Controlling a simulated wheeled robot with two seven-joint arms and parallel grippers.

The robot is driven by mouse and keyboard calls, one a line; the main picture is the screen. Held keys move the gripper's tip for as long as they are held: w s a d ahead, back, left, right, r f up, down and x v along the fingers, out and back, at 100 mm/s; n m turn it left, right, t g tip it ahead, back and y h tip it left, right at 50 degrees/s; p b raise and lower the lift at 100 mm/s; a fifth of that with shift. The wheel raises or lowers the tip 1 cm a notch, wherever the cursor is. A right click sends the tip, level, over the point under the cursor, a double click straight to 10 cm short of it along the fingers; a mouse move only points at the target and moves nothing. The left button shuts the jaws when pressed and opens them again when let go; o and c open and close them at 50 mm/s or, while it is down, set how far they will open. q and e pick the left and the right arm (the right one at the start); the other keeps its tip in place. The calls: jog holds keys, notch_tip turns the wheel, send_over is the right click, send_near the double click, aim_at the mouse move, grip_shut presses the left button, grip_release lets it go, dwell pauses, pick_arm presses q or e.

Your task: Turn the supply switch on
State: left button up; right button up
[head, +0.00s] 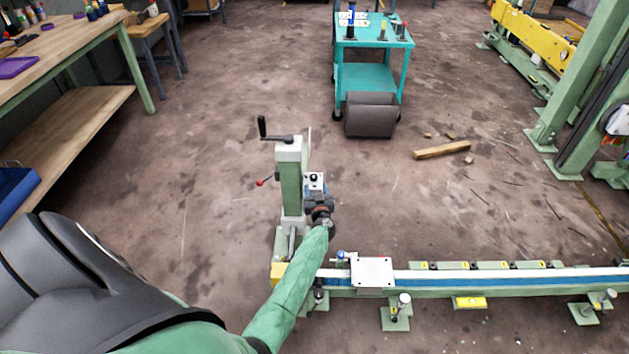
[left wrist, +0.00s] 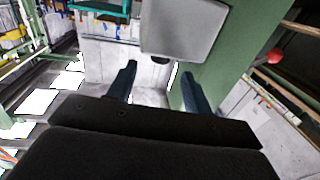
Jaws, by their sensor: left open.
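A small light-grey switch box (head: 315,181) with dark controls on its face is mounted on the right side of a green machine post (head: 291,190). I cannot tell which control is the supply switch or how it is set. My left gripper (head: 320,203) is just below and in front of this box, partly hidden by its own wrist. In the left wrist view its two dark fingers (left wrist: 158,72) are spread, with nothing between them. A grey box (left wrist: 182,28) with a dark round part under it lies just beyond the fingertips. My right gripper is not in view.
A black crank (head: 272,132) tops the post, and a red-knobbed lever (head: 262,182) sticks out to its left. A long green rail (head: 500,290) runs right. A teal cart (head: 366,78) stands behind; a wooden block (head: 442,150) lies on open floor.

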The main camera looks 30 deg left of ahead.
aim_at(314, 179)
pick_arm(q)
jog(key=x, duration=0.5)
jog(key=shift+w+a+b, duration=0.25)
jog(key=shift+b, duration=0.1)
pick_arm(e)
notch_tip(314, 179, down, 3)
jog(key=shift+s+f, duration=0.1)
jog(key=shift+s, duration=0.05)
pick_arm(q)
jog(key=c, duration=1)
